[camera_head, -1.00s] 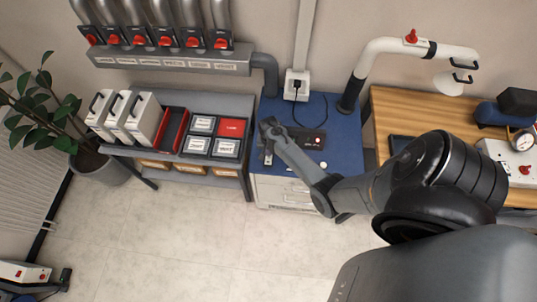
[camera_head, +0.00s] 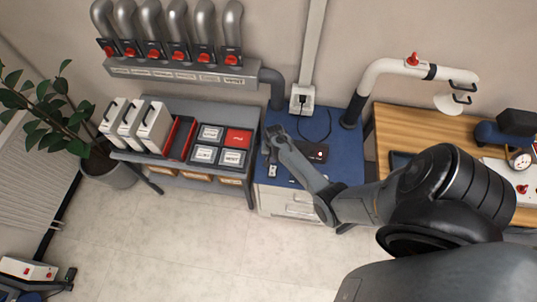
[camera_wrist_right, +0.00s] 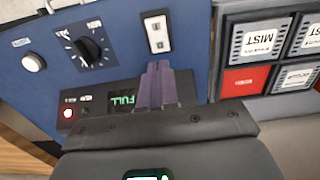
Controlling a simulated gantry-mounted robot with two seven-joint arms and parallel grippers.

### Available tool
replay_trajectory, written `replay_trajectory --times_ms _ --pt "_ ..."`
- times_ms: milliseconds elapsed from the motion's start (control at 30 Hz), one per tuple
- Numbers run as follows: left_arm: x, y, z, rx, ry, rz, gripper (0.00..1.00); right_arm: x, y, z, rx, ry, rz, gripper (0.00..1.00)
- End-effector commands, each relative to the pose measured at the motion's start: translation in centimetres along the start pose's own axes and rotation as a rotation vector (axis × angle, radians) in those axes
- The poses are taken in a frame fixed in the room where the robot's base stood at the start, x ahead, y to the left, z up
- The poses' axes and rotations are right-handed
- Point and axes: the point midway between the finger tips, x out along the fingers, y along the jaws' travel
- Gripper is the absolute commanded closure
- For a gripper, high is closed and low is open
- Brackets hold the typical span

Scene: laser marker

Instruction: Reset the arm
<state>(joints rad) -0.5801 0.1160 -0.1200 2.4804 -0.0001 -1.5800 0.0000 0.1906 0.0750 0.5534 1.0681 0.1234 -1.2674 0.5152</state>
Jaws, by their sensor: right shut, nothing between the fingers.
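My right gripper (camera_head: 270,140) reaches in from the right and is above the blue tabletop (camera_head: 335,148) of a small white cabinet. In the right wrist view its purple fingers (camera_wrist_right: 158,80) are pressed together with nothing between them. They point toward a small pale plate (camera_wrist_right: 157,33) with two dark marks, apart from it in the picture. A dark device (camera_wrist_right: 95,103) with a green "FULL" display and a red light is partly hidden by the gripper. It also shows in the head view (camera_head: 315,152). My left gripper is not in view.
A black dial (camera_wrist_right: 90,48) and white button (camera_wrist_right: 33,63) are on the blue surface. A wooden table (camera_head: 400,125) stands right.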

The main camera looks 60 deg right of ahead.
Motion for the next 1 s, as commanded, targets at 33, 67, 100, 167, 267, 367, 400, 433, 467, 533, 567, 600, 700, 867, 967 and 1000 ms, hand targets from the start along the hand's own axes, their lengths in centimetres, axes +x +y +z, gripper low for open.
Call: replay_trajectory --times_ms 33,67,100,167,267,367,400,433,467,533,567,600,700,867,967,1000 --pt "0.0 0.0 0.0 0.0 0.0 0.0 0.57 0.0 0.0 0.0 0.0 0.0 0.0 1.0" --pt "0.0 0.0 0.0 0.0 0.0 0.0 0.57 0.0 0.0 0.0 0.0 0.0 0.0 1.0" --pt "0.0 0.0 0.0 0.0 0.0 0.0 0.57 0.0 0.0 0.0 0.0 0.0 0.001 1.0" --pt "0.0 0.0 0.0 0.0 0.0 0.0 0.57 0.2 0.3 0.1 0.0 -0.002 0.004 1.0" --pt "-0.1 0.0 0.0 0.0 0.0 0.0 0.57 0.8 1.6 0.6 0.0 -0.01 0.024 1.0" --pt "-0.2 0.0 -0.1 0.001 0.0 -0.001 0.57 1.9 3.9 1.5 -0.002 -0.022 0.06 1.0" --pt "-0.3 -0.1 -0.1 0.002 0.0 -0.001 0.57 2.5 5.1 2.1 -0.008 -0.029 0.08 1.0" --pt "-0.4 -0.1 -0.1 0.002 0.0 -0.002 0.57 3.0 6.1 2.6 -0.014 -0.033 0.098 1.0" --pt "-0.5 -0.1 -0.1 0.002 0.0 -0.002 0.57 3.3 7.3 3.1 -0.024 -0.035 0.117 1.0" --pt "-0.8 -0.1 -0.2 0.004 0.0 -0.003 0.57 3.5 9.8 4.0 -0.064 -0.017 0.157 1.0" --pt "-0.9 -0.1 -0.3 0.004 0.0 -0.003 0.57 3.3 10.5 4.3 -0.087 -0.003 0.168 1.0" --pt "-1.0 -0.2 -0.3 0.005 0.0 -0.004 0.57 2.8 11.3 4.8 -0.123 0.018 0.179 1.0" --pt "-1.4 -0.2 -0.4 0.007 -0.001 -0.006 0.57 0.7 12.0 6.4 -0.243 0.067 0.189 1.0" --pt "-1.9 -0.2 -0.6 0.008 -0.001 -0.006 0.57 -4.2 10.5 11.4 -0.5 0.117 0.151 1.0" --pt "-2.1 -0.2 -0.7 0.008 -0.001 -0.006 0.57 -8.3 8.6 15.7 -0.682 0.138 0.093 1.0" --pt "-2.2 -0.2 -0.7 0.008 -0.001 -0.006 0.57 -10.2 7.8 17.5 -0.754 0.145 0.065 1.0"
